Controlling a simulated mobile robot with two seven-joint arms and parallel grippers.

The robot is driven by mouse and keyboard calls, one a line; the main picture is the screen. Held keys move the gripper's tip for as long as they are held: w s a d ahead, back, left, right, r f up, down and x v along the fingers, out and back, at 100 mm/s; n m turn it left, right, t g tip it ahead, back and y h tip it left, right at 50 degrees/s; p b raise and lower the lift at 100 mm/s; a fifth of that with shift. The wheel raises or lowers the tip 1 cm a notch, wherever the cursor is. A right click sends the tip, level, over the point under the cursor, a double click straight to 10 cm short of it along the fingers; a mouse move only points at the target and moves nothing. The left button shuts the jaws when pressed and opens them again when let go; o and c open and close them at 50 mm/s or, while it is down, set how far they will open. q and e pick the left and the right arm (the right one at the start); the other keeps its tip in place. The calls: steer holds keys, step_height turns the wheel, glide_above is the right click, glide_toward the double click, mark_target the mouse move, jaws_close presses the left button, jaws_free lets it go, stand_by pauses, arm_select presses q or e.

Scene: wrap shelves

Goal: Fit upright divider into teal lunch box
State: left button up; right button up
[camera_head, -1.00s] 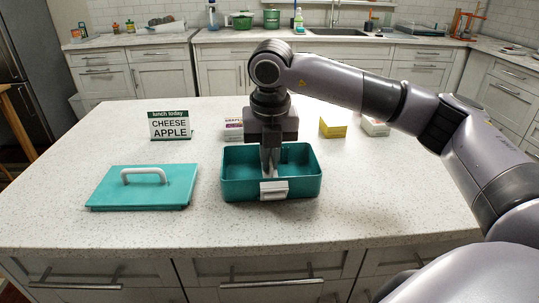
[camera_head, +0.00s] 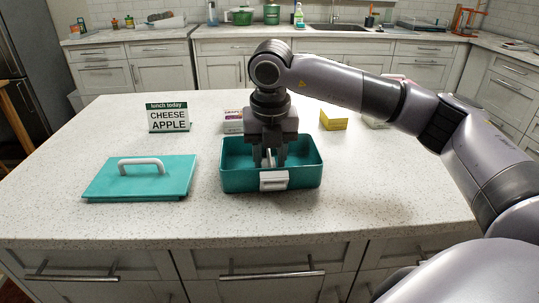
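The teal lunch box (camera_head: 236,180) stands open on the counter, its white latch (camera_head: 273,180) facing me. My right gripper (camera_head: 269,162) points straight down into it, its fingers spread apart. A thin pale upright piece, which looks like the divider (camera_head: 269,157), stands inside the box between the fingers, with a gap showing around it. Its lower part is hidden by the box's front wall, so I cannot tell how it meets the floor. The teal lid (camera_head: 140,181) with a white handle lies flat to the left. My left gripper is not in view.
A sign (camera_head: 168,118) reading "lunch today CHEESE APPLE" stands at the back left. A small labelled box (camera_head: 233,121) and a yellow block (camera_head: 333,120) stand behind the lunch box. Another pale box is mostly hidden behind my arm. The counter's front is clear.

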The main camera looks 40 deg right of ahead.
mark_target(270, 155)
stand_by(0.3)
steer(key=shift+r, duration=0.4)
steer(key=r, duration=0.4)
steer(key=s+r, duration=0.1)
steer(key=r, duration=0.1)
steer(key=shift+a+r, duration=0.2)
steer(key=shift+a, duration=0.05)
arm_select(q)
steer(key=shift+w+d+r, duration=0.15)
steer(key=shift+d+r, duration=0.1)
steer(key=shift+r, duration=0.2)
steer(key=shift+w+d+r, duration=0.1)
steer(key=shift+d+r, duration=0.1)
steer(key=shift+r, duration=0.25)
